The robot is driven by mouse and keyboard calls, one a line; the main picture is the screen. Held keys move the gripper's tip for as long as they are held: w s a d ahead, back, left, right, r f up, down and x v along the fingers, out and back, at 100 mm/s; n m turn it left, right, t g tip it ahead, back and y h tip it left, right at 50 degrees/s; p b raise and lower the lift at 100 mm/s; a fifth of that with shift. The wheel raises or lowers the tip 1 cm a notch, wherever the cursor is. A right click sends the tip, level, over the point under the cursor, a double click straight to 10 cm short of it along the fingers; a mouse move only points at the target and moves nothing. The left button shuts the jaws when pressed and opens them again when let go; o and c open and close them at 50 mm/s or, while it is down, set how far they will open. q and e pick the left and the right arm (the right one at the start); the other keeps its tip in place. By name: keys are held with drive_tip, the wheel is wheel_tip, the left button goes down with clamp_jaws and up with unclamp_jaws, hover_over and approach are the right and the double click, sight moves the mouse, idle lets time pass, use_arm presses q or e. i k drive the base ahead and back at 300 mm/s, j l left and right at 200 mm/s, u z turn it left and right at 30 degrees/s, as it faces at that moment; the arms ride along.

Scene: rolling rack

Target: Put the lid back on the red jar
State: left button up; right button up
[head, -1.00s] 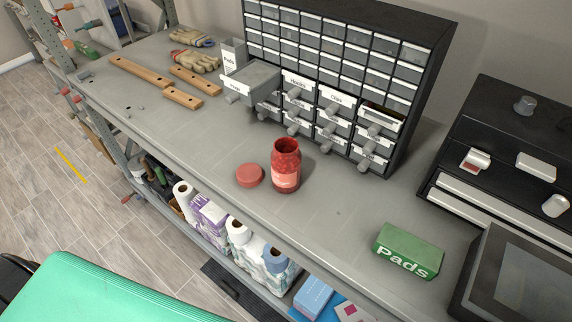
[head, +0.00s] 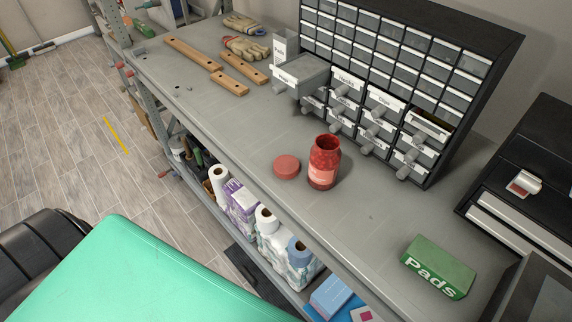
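The red jar (head: 323,164) stands upright and open on the grey workbench (head: 243,137), with a pale label on its front. Its red lid (head: 287,166) lies flat on the bench just left of the jar, a small gap apart from it. Neither of my grippers shows in the head view.
Behind the jar stands a drawer cabinet (head: 452,72) with some drawers pulled out. A green Pads box (head: 438,267) is at the front right, near a black toolbox (head: 534,179). Wooden bars (head: 193,54) and gloves (head: 246,47) lie at the far left. Bench around the lid is clear.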

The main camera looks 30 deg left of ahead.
sight(325, 154)
drive_tip(key=z, duration=0.6)
drive_tip(key=k+j+z, duration=0.1)
drive_tip(key=j+z, duration=0.3)
drive_tip(key=k+j+z, duration=0.2)
drive_tip(key=j+z, duration=0.2)
drive_tip(key=k+j+z, duration=0.25)
drive_tip(key=j+z, duration=0.15)
drive_tip(key=k+j+z, duration=0.25)
drive_tip(key=z, duration=0.15)
drive_tip(key=k+j, duration=0.45)
drive_tip(key=k, duration=0.15)
drive_tip(key=k+j+z, duration=0.1)
drive_tip(key=k+j, duration=0.35)
drive_tip(key=k, duration=0.15)
